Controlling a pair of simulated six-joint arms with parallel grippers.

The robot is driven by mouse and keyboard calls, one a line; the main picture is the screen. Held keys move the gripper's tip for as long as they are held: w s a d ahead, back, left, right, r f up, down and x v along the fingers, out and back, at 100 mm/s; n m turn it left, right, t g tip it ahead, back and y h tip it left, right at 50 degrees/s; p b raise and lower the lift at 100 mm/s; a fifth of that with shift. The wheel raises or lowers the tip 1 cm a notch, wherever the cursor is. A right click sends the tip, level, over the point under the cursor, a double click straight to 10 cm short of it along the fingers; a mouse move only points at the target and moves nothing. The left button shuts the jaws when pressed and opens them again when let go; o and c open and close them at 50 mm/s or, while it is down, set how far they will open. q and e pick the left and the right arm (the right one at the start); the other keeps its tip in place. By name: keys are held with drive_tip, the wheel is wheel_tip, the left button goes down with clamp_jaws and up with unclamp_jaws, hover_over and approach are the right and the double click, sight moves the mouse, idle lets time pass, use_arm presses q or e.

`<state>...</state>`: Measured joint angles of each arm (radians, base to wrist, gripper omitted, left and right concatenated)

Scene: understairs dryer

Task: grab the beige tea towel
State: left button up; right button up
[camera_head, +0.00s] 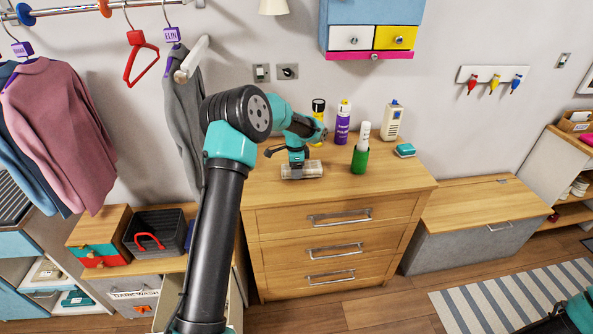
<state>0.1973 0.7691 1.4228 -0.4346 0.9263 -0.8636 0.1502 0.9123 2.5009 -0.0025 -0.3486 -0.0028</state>
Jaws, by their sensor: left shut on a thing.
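The beige tea towel (313,171) lies as a small folded bundle on the wooden top of the chest of drawers (262,194), near its left part. My left gripper (297,167) points down over it and is shut on it. The gripper hides part of the towel. The towel looks to be at the level of the top; I cannot tell whether it is lifted. A part of my right arm shows at the bottom right corner, but its gripper is not visible.
The top's front right is clear. A cabinet (372,12) hangs above.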

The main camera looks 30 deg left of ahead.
use_arm(q)
wheel_tip(320, 180, up, 2)
drive_tip(key=shift+s+d+r, duration=0.15)
drive_tip(key=shift+r, duration=0.15)
drive_tip(key=s+d+r, duration=0.1)
drive_tip(key=s+d, duration=0.7)
drive_tip(key=s, duration=0.5)
drive_tip(key=shift+d+r, duration=0.15)
drive_tip(key=shift+d, duration=0.05)
